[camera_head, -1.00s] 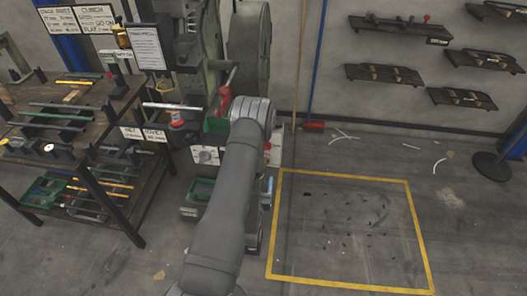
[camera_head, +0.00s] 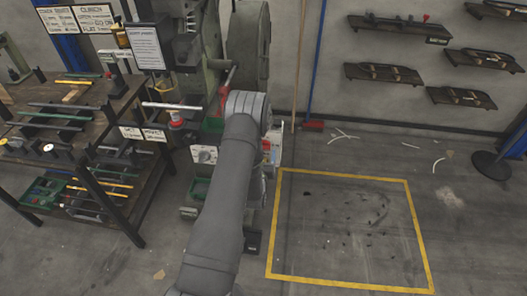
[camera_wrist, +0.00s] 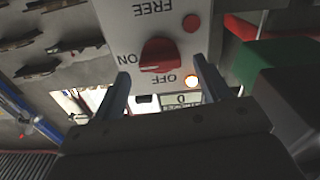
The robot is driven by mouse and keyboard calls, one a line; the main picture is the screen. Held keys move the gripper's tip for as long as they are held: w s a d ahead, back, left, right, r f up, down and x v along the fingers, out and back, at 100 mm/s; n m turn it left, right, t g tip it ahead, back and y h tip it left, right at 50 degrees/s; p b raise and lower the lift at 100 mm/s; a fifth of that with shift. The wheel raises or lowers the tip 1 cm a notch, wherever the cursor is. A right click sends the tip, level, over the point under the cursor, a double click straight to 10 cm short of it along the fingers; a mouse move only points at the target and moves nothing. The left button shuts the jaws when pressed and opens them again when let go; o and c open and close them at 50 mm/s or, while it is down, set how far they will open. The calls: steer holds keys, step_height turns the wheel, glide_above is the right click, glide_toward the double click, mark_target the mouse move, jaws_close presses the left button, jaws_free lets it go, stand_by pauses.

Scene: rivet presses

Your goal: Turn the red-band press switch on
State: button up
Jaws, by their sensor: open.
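In the wrist view a white switch panel (camera_wrist: 118,22) fills the top, its lettering upside down: FREE, ON and OFF. A red rotary knob (camera_wrist: 160,54) sits between ON at its left and OFF at its lower right; I cannot tell which mark it points to. My gripper (camera_wrist: 161,68) is open, with one finger on each side of the knob and slightly below it in the picture. Contact is not clear. In the head view my arm hides most of the press front and the gripper. A band colour cannot be made out.
A green block (camera_wrist: 258,62) is close at the right.

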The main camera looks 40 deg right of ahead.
steer(key=shift+x, duration=1.35)
steer(key=c, duration=0.9)
steer(key=shift+m, duration=0.7)
steer(key=shift+c, duration=0.5)
steer(key=o, duration=1)
steer(key=v, duration=1.7)
steer(key=shift+s+a, duration=0.2)
steer(key=shift+w+d, duration=0.1)
